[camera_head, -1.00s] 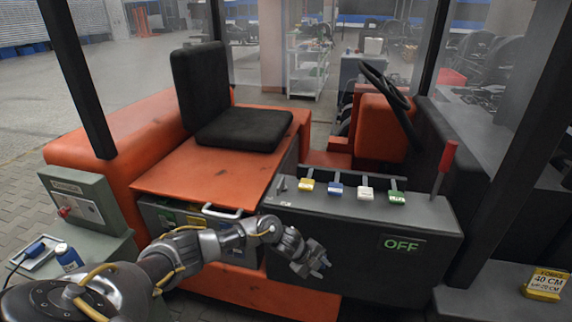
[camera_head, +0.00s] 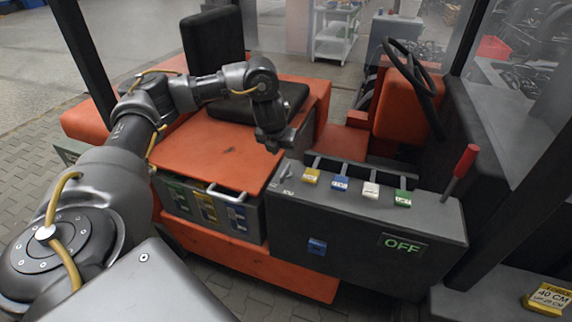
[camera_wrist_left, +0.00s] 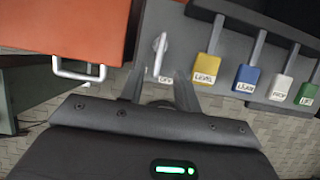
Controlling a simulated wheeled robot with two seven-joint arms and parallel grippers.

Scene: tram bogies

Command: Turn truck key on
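The truck key (camera_head: 286,170) is a small grey lever at the left end of the dark console's top. In the left wrist view the key (camera_wrist_left: 160,46) stands just beyond my fingers, above a small "OFF" label (camera_wrist_left: 164,79). The console front has a display (camera_head: 402,244) reading "OFF" in green. My left gripper (camera_head: 275,143) hangs just above and left of the key, pointing down. In the left wrist view its two fingers (camera_wrist_left: 158,92) are spread with nothing between them. The gripper and key look apart. My right gripper is not in view.
Yellow (camera_head: 311,176), blue (camera_head: 340,183), white (camera_head: 371,189) and green (camera_head: 403,198) levers stand right of the key. A red-handled lever (camera_head: 466,160) and steering wheel (camera_head: 412,72) are farther right. The orange seat base (camera_head: 215,150) with a white handle (camera_head: 228,192) lies left.

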